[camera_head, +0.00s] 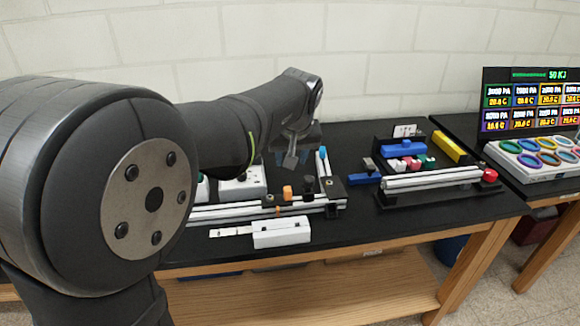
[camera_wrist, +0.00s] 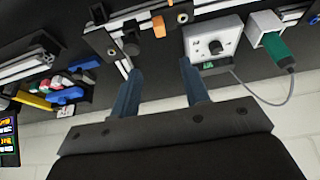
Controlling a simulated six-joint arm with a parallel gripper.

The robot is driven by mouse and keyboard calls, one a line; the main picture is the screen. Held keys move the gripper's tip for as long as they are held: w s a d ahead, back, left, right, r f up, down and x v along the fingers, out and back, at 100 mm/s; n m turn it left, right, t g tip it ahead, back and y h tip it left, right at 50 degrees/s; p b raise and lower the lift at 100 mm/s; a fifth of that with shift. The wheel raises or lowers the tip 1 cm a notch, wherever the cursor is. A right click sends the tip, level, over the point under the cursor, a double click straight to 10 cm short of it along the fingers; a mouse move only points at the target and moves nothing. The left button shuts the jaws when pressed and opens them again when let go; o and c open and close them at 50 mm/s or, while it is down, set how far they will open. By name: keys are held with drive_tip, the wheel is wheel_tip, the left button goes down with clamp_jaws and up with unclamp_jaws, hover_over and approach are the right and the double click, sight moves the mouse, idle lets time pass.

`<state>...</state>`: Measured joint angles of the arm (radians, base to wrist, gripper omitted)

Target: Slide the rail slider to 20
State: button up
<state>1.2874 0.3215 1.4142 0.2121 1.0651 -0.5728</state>
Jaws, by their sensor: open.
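The frame of pale extrusion rails (camera_head: 235,212) lies on the black bench top, partly hidden behind my arm in the head view. An orange block (camera_head: 287,193) sits on the rails beside a black knob. The orange block also shows in the wrist view (camera_wrist: 159,27), beyond my fingertips. I cannot tell for sure which part is the rail slider, and no number 20 is readable. My gripper (camera_head: 290,161) hangs above the back of the frame. In the wrist view my gripper (camera_wrist: 161,70) has its two blue-grey fingers spread, with nothing between them.
A white box with a dial (camera_wrist: 212,40) and a green plug (camera_wrist: 278,48) on a cable lie near my fingers. A white block (camera_head: 281,233) stands in front of the rails. A second rail fixture (camera_head: 430,180) with coloured parts stands to the right.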

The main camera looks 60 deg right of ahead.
drive_tip(key=shift+s+a+r, duration=0.1)
drive_tip(key=shift+r, duration=0.2)
drive_tip(key=shift+c, duration=1.1)
drive_tip(key=shift+w+a+f, duration=0.1)
drive_tip(key=shift+w+f, duration=0.1)
drive_tip(key=shift+f, duration=0.05)
drive_tip(key=c, duration=0.4)
drive_tip(key=w+f+n+g, duration=0.1)
drive_tip(key=f+n, duration=0.1)
drive_tip(key=n, duration=0.1)
drive_tip(key=w+a+f+n+g, duration=0.1)
drive_tip(key=w+f+n+g, duration=0.1)
drive_tip(key=n, duration=0.1)
drive_tip(key=w+a+f+n+g, duration=0.1)
drive_tip(key=w+f+n+g, duration=0.1)
drive_tip(key=n, duration=0.1)
drive_tip(key=shift+w+f, duration=0.2)
drive_tip(key=shift+f, duration=0.05)
clamp_jaws()
drive_tip(key=n+g+h, duration=0.3)
drive_tip(key=n+g, duration=0.2)
drive_tip(key=n, duration=0.4)
approach(284, 197)
drive_tip(key=x, duration=0.5)
drive_tip(key=shift+s+d+f, duration=0.2)
drive_tip(key=shift+d+f, duration=0.05)
drive_tip(key=shift+f, duration=0.05)
